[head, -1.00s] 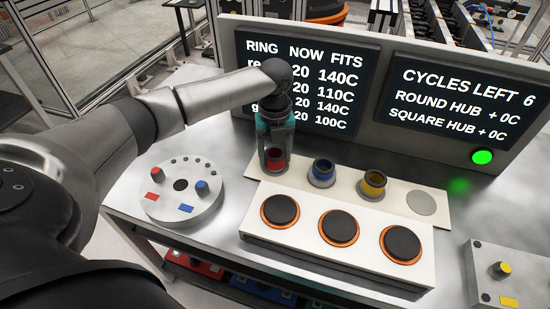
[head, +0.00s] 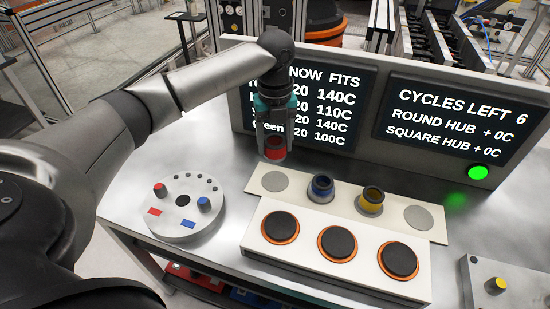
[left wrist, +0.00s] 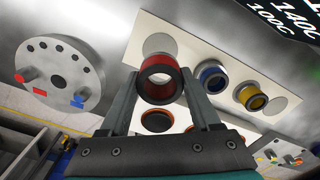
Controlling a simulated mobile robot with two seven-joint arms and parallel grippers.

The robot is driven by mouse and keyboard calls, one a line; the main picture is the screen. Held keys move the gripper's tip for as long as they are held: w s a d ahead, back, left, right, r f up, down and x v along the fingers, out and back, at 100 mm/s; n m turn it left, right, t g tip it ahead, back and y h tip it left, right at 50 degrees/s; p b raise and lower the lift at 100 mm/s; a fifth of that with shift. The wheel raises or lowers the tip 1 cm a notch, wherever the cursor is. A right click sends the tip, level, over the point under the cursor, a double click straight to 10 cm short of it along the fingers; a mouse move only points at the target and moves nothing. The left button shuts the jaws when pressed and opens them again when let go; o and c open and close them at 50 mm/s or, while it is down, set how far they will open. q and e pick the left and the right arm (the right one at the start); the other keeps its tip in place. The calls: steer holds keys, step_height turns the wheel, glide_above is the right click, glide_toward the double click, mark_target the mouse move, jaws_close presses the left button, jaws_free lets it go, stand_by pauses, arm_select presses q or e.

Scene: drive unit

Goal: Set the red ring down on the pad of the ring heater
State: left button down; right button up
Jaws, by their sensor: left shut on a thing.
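The red ring (head: 275,148) is held in my left gripper (head: 274,145), lifted above the back strip. In the left wrist view the red ring (left wrist: 161,80) sits between the two fingers, its opening facing the camera. My left gripper is shut on it. The ring heater (head: 330,268) is a white block with three black round pads in orange rims: a left pad (head: 280,227), a middle pad (head: 337,243) and a right pad (head: 399,261). All three pads are bare. My right gripper is not in view.
A blue ring (head: 321,187) and a yellow ring (head: 370,200) stand on the white strip, between empty grey discs at left (head: 275,181) and right (head: 418,217). A round grey plate (head: 182,212) with red and blue pegs lies left. A display panel (head: 455,112) stands behind.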

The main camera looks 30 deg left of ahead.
arm_select(q)
step_height(320, 180, up, 14)
steer(key=p, duration=0.7)
steer(key=shift+f, duration=0.2)
steer(key=shift+f, duration=0.1)
